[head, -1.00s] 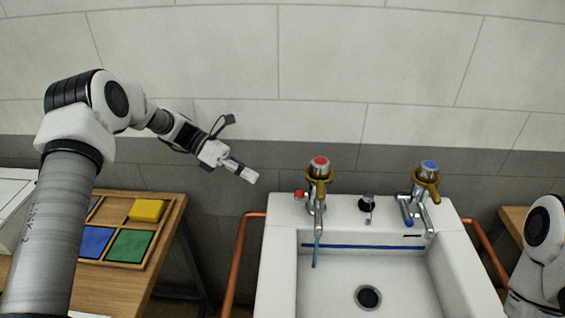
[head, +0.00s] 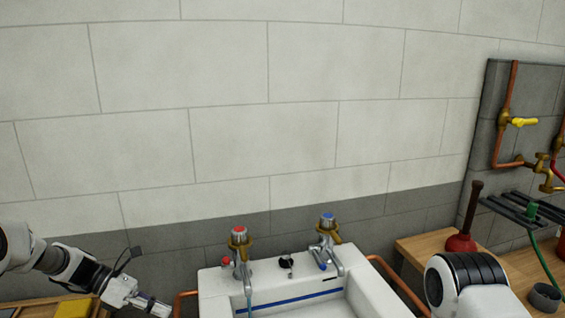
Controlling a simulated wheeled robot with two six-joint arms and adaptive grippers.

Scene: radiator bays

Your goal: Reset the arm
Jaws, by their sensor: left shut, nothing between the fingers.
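My left gripper (head: 153,304) is at the lower left, left of the sink. Its fingers are shut and hold nothing. The left arm comes in from the left edge and reaches toward the sink at a low height in the picture. My right arm shows only as a white and black link at the lower right; its gripper is out of view.
A white sink (head: 215,283) stands at bottom centre with a red-capped tap (head: 239,237) and a blue-capped tap (head: 327,224). A wooden tray with a yellow block (head: 75,308) lies lower left. A plunger (head: 461,242) stands on a wooden bench at right, near copper pipes with a yellow valve (head: 523,122).

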